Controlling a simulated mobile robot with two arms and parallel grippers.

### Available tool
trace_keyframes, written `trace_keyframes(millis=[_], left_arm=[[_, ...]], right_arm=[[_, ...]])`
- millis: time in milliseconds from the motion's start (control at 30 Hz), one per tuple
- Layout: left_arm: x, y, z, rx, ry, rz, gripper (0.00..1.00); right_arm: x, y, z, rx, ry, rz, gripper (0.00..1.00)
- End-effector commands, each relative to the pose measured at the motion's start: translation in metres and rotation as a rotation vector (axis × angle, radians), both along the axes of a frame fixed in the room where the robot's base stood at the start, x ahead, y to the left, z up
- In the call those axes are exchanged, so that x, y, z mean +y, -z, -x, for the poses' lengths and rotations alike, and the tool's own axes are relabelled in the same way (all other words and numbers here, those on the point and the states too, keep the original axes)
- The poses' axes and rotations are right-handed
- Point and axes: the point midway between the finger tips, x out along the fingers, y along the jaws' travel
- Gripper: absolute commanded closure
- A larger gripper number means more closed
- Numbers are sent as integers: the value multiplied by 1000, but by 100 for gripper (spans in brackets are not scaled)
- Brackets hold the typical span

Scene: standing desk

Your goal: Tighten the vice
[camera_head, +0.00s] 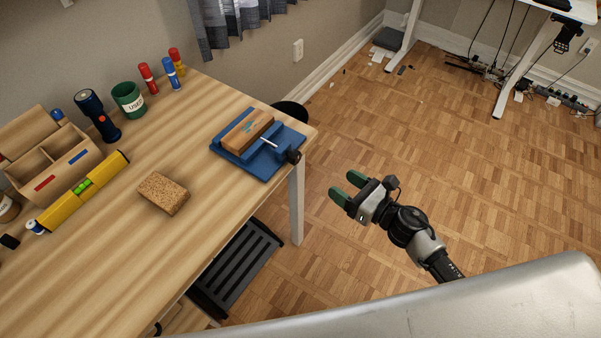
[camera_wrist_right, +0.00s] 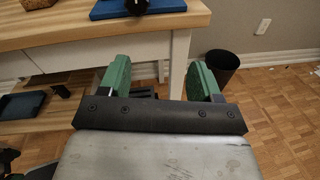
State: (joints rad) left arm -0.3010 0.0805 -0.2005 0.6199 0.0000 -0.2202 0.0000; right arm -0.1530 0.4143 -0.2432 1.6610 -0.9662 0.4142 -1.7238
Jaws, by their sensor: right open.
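The blue vice (camera_head: 259,162) sits at the right end of the wooden desk, with a wood block (camera_head: 248,131) resting between its jaws. A black knob (camera_head: 293,156) with a pale bar (camera_head: 269,142) is on its right side, near the desk edge. In the right wrist view, the vice's blue base (camera_wrist_right: 120,10) and part of its dark knob (camera_wrist_right: 137,6) show at the top edge. My right gripper (camera_head: 346,186) is open and empty, off the desk, to the right of and apart from the vice. It also shows in the right wrist view (camera_wrist_right: 160,80). My left gripper is out of view.
A cork-like block (camera_head: 163,193) lies mid-desk. A yellow level (camera_head: 84,191), wooden organiser (camera_head: 58,160), flashlight (camera_head: 97,116), green cup (camera_head: 129,99) and markers (camera_head: 170,74) stand left and back. A black bin (camera_wrist_right: 221,67) stands on the floor.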

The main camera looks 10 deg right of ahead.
Motion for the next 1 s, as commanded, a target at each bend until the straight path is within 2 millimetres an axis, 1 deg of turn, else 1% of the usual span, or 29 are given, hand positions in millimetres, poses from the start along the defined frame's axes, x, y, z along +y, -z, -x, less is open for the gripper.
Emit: trace_keyframes(millis=[33,100,200,267,367,600,800,1000], left_arm=[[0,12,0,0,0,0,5],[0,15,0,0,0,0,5],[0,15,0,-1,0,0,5],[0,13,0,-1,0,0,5],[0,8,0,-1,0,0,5],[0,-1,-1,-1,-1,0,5],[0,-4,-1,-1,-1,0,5],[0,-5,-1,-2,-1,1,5]], right_arm=[[7,-8,1,-99,-50,81,36],[14,-20,4,-199,-98,169,36],[20,-30,4,-271,-130,229,36],[24,-33,2,-284,-134,238,36],[33,-34,-8,-283,-132,235,36],[65,-34,-41,-279,-130,233,36],[86,-33,-62,-278,-129,233,36],[95,-32,-70,-276,-130,233,36]])
